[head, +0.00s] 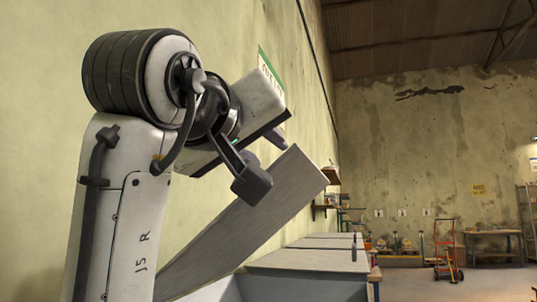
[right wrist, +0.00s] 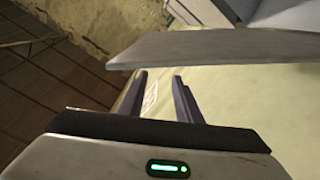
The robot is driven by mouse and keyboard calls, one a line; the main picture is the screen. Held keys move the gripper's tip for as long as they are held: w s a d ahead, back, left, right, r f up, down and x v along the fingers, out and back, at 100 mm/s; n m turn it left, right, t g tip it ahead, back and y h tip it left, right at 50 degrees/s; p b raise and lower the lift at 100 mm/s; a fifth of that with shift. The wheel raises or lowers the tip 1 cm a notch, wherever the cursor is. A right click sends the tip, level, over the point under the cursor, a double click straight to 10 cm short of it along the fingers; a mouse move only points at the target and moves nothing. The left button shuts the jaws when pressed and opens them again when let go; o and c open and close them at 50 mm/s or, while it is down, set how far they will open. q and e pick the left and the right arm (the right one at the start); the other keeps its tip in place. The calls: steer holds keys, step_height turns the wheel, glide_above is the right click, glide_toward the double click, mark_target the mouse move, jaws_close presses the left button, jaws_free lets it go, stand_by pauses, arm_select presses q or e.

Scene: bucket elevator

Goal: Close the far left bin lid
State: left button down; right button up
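A raised bin lid (head: 245,220), a flat grey panel, slants up from lower left to upper right in the head view. Its bin (head: 300,288) lies below it, partly cut off by the frame. My right gripper (head: 265,148) is by the lid's upper end, partly hidden by my own arm. In the right wrist view, its two dark fingers (right wrist: 159,78) stand apart with nothing between them. The lid's edge (right wrist: 220,46) crosses just beyond the fingertips; I cannot tell whether they touch. My left gripper is out of view.
Shut grey lids (head: 312,258) continue along the wall to the right of the raised lid. A yellow-green wall (head: 250,30) stands close behind my right arm. A red hand truck (head: 447,255) and a workbench (head: 492,240) are far off. Open floor lies to the right.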

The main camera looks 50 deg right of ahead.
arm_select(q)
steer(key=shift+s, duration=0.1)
